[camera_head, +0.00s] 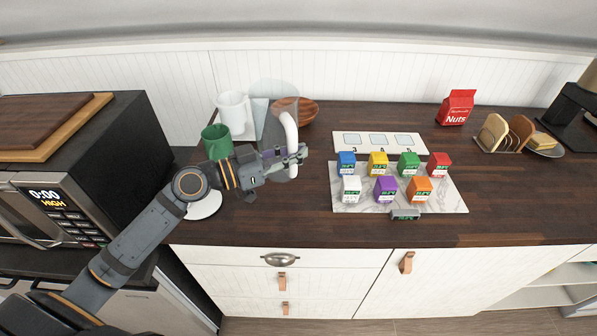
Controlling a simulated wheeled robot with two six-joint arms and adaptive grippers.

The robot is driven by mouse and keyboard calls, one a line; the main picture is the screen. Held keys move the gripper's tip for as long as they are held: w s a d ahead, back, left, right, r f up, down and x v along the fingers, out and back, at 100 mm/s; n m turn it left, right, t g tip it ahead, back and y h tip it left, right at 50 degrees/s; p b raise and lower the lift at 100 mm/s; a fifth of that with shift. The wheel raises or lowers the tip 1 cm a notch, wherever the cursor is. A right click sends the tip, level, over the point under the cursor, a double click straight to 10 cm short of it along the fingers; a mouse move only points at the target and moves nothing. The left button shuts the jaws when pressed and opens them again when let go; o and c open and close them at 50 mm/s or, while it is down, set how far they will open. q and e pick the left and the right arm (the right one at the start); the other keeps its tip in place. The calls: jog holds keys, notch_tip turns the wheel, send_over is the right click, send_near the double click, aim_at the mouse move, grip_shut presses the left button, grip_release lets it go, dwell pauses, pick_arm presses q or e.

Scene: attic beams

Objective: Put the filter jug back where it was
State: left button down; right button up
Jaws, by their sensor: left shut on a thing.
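The filter jug (268,102) is clear with a thick white handle (290,128). It is at the left part of the dark wooden counter, in front of the brown wooden bowl. My left gripper (296,156) reaches in from the left and is shut on the jug at the lower part of its handle. The gripper hides part of the jug's lower body, and I cannot tell whether its base touches the counter. My right gripper is not in view.
A white mug (232,112) and green mug (217,142) stand close left of the jug. The wooden bowl (304,108) is behind it. Right are a marble board (447,199) with several coloured boxes, and a numbered panel (408,146). A microwave (135,140) stands at left.

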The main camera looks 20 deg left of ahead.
pick_arm(q)
jog(key=f, duration=0.1)
jog(key=w+f, duration=0.1)
jog(key=f, duration=0.3)
jog(key=shift+w+f+p, duration=0.25)
jog(key=shift+w+p, duration=0.15)
jog(key=c, duration=1.8)
grip_release()
jog(key=o, duration=0.5)
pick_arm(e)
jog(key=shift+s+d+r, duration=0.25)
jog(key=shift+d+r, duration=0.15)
pick_arm(q)
jog(key=shift+r, duration=0.1)
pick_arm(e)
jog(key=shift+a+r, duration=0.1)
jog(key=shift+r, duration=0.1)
